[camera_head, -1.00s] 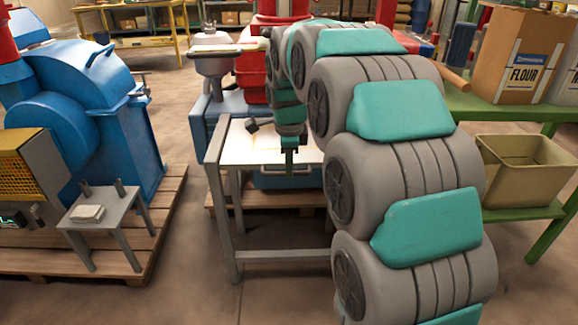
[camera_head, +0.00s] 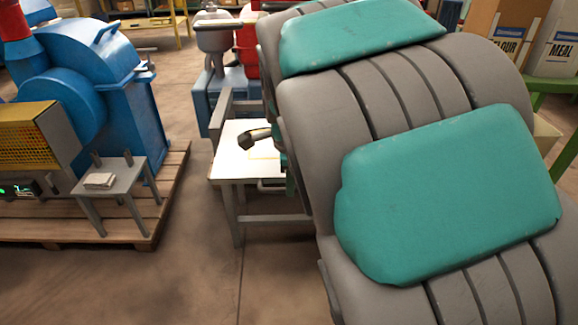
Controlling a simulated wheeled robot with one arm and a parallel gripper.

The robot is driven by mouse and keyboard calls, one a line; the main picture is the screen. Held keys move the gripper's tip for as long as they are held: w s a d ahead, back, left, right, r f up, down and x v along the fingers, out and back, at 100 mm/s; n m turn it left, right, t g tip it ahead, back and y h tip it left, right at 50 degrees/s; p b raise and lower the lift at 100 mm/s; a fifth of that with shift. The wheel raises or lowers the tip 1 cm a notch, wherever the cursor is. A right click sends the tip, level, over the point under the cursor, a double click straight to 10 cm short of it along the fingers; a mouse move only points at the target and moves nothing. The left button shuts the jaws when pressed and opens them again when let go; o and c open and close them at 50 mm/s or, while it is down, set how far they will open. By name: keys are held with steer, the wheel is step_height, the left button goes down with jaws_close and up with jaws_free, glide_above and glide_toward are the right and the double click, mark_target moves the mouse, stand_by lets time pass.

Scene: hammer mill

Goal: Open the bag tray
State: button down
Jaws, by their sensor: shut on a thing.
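The bag tray (camera_head: 228,164) is a pale, white-topped shelf on a grey frame, left of my arm in the head view. A dark, curved object (camera_head: 258,138) is on or just above its top. A short grey handle bar (camera_head: 270,187) shows at the tray's front edge. My gripper (camera_head: 290,184) is at this front edge, mostly hidden behind my large grey and teal arm links. Only a sliver of it shows, and it is shut on the handle. The tray's right part and the fingertips are hidden.
A blue mill (camera_head: 130,110) on a wooden pallet (camera_head: 150,220) stands at the left, with a small grey table (camera_head: 120,178) holding a pale block. Blue and red machinery (camera_head: 228,95) stands behind the tray. Flour and meal bags (camera_head: 550,40) are at the right. Floor at front left is clear.

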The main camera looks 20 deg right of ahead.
steer(key=shift+s+a, duration=0.2)
steer(key=shift+s, duration=0.55)
steer(key=shift+s+a, duration=0.2)
steer(key=shift+s, duration=0.6)
steer(key=shift+s+a, duration=0.2)
steer(key=shift+s, duration=0.55)
steer(key=c, duration=1.1)
jaws_free()
